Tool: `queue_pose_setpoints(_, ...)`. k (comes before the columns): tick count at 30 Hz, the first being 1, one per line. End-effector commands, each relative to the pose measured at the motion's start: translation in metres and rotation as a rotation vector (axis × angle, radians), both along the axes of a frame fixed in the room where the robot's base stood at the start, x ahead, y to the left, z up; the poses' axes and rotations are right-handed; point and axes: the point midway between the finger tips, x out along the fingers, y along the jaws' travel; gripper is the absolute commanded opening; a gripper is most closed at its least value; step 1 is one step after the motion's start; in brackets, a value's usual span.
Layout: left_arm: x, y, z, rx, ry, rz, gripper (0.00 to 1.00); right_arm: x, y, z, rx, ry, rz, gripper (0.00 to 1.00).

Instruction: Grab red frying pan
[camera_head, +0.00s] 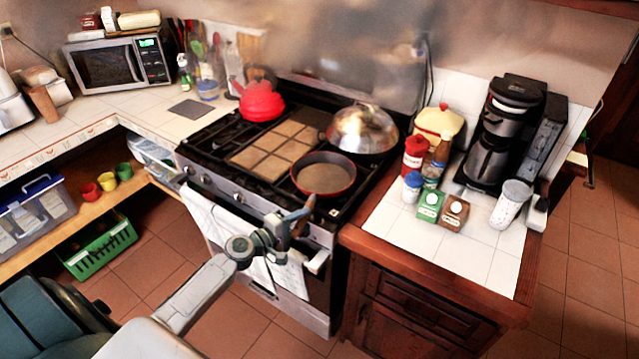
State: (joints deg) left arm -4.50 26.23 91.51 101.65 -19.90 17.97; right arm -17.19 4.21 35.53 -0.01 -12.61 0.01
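The red frying pan (324,175) sits on the front right of the stove, its dark inside facing up and its red rim showing. Its handle points toward the front edge of the stove. My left arm reaches in from the lower left, and my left gripper (296,216) is at the handle, just in front of the stove edge. The fingers overlap the handle in the picture. They are too small to tell whether they are closed on it or only around or beside it. My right gripper is not in view.
A shiny domed lid (362,130) stands close behind the pan, and a red kettle (261,102) is at the back left of the stove (214,157). A towel (228,232) hangs on the oven front. Jars and boxes (430,205) stand on the right counter.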

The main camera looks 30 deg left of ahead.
Motion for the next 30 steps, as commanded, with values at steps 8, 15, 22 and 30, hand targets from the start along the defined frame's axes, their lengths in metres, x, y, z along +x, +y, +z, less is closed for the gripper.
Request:
queue_pose_setpoints(8,0.001,0.0,-0.001,0.001,0.001,0.0,0.34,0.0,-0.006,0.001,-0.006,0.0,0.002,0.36)
queue_pose_setpoints(15,0.001,0.0,-0.001,0.001,0.001,0.0,0.0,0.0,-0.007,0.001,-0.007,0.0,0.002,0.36)
queue_pose_setpoints(22,0.002,0.0,0.001,0.002,-0.003,0.0,0.0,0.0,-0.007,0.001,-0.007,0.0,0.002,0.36)
queue_pose_setpoints(30,0.002,0.0,0.014,0.005,-0.004,-0.001,0.0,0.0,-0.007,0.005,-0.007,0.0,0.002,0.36)
